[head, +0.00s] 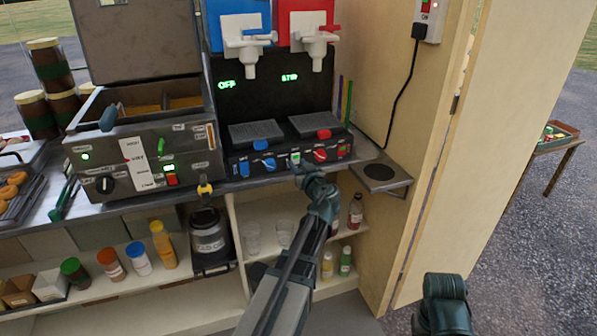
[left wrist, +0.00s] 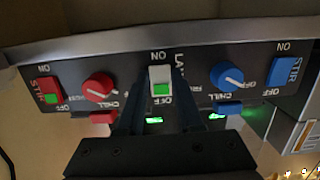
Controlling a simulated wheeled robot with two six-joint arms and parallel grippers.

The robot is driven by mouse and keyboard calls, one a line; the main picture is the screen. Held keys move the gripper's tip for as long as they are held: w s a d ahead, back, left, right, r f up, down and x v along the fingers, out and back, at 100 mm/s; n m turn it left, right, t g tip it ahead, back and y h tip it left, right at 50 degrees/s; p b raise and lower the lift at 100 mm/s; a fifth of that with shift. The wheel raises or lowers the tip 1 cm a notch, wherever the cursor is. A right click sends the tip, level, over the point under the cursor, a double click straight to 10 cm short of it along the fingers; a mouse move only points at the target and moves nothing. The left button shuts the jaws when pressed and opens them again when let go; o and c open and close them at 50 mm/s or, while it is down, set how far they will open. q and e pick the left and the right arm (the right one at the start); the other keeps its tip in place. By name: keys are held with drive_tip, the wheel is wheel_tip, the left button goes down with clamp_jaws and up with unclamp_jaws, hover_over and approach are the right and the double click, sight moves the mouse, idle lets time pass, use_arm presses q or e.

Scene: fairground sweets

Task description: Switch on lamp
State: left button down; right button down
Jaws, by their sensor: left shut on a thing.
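The lamp switch (left wrist: 160,80) is a white rocker with a green lit part, in the middle of the dark control panel (left wrist: 195,75) in the left wrist view. ON is printed above it there and OFF below. My left gripper (left wrist: 160,98) is shut on the switch, one dark finger on each side. In the head view the left gripper (head: 299,171) reaches the front of the slush machine (head: 262,163), where the switch (head: 295,157) shows as a small pale green spot. Its fingers partly hide the label.
Red (left wrist: 100,88) and blue (left wrist: 227,77) chill knobs flank the switch, with red (left wrist: 48,91) and blue (left wrist: 284,71) stir switches further out. A fryer (head: 143,150) stands left of the machine. A wooden post (head: 425,150) stands to the right; bottles and cups fill the shelves below.

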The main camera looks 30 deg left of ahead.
use_arm(q)
drive_tip(key=c, duration=0.6)
unclamp_jaws()
drive_tip(key=shift+o, duration=0.2)
drive_tip(key=p+v, duration=0.2)
drive_tip(key=v, duration=1.2)
drive_tip(key=shift+f, duration=0.15)
